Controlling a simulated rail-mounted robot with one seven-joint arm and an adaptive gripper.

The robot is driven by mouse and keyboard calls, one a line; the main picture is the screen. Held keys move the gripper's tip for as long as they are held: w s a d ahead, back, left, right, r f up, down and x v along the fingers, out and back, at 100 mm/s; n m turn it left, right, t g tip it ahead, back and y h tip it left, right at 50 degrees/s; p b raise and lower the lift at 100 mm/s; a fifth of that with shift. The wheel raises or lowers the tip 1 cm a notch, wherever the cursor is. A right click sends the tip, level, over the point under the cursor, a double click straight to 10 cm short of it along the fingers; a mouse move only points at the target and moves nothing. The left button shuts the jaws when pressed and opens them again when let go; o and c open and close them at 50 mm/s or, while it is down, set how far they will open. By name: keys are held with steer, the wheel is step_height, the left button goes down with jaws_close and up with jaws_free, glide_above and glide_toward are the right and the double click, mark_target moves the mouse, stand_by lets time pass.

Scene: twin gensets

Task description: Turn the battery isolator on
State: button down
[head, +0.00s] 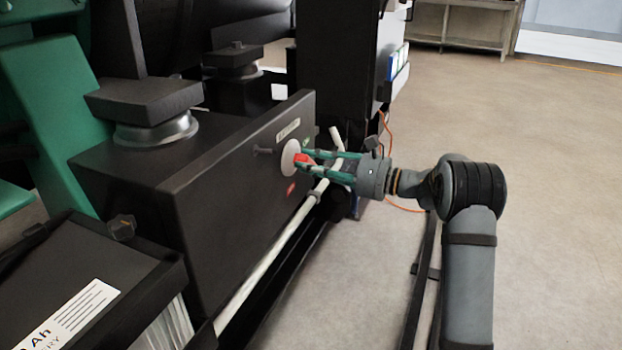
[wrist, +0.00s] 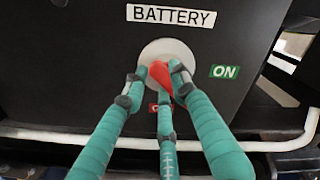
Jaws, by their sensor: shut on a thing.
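The battery isolator is a red handle (wrist: 161,74) on a round pale plate (wrist: 167,52), set in the side of a dark box. In the head view the red handle (head: 303,159) sits in front of the same pale disc (head: 290,158). My gripper (wrist: 157,84) has green fingers and is shut on the red handle, which is partly hidden between the fingertips. The handle looks tilted, not squarely at either label. A green ON label (wrist: 224,72) is right of the plate. A red label (wrist: 160,109) below the plate is mostly covered by a finger. A BATTERY sign (wrist: 171,16) is above.
A pale pipe (head: 270,252) runs along the box's lower edge, close under my gripper. The dark box (head: 215,215) carries a round mount (head: 156,132). A battery (head: 75,315) stands at the lower left. Open floor (head: 555,200) lies to the right.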

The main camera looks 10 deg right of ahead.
steer(key=n+b, duration=0.2)
steer(key=b, duration=0.1)
steer(key=n+b, duration=0.3)
steer(key=b, duration=0.1)
steer(key=f+n+b, duration=0.1)
steer(key=n+b, duration=0.2)
steer(key=b, duration=0.1)
steer(key=shift+w, duration=0.1)
steer(key=shift+d+r+n+b, duration=0.1)
steer(key=shift+n+b, duration=0.2)
steer(key=shift+n, duration=0.1)
steer(key=c, duration=1.4)
jaws_free()
steer(key=v, duration=1.2)
steer(key=shift+w, duration=0.1)
